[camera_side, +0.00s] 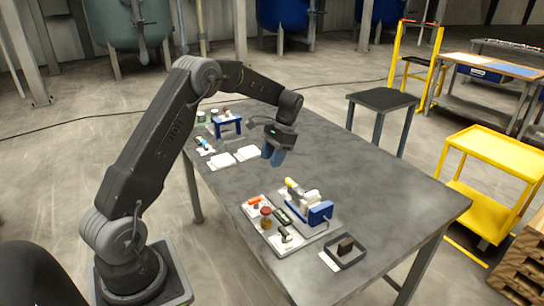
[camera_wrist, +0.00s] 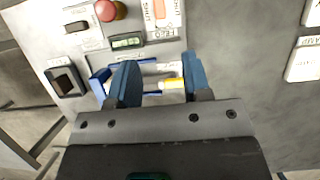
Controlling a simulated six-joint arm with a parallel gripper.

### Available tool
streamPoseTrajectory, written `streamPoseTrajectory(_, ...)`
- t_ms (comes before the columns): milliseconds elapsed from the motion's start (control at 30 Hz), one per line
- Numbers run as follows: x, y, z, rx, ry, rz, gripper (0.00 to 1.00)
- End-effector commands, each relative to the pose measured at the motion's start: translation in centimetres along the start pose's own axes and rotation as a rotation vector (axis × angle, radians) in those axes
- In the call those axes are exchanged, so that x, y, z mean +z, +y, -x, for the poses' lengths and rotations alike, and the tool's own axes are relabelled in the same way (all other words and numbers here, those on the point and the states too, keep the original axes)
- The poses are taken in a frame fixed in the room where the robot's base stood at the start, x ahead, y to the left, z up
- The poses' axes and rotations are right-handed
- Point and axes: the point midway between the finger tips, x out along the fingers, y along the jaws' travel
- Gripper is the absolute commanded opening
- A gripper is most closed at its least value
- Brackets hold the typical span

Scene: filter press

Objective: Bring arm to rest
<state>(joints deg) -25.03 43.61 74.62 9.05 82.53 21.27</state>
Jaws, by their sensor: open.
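My gripper (camera_side: 272,154) hangs above the middle of the grey table, with its blue fingers pointing down. It is apart from the filter press (camera_side: 312,210), which stands nearer the front right with white plates, a blue end block and a yellow handle part. In the wrist view my gripper (camera_wrist: 160,88) is open, with a clear gap between the fingers and nothing held.
A control panel (camera_side: 270,228) with a red knob (camera_side: 266,211) is beside the press. A square tray (camera_side: 359,257) holding a dark block is at the front right. White pads (camera_side: 248,153) and a blue stand (camera_side: 228,128) are farther back. The table's right rear is bare.

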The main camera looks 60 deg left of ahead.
Motion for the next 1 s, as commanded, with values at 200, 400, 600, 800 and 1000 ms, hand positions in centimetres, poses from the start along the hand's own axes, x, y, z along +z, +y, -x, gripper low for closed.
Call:
streamPoseTrajectory(200, 0.0, 0.0, 0.2, 0.000, 0.000, 0.000, 0.45)
streamPoseTrajectory(400, 0.3, 0.5, 0.8, -0.006, 0.014, 0.000, 0.45)
streamPoseTrajectory(600, 3.4, 4.2, 5.0, -0.045, 0.127, 0.000, 0.45)
streamPoseTrajectory(800, 8.8, 9.7, 8.9, -0.079, 0.295, 0.001, 0.45)
streamPoseTrajectory(1000, 14.8, 14.6, 10.3, -0.088, 0.466, -0.001, 0.45)
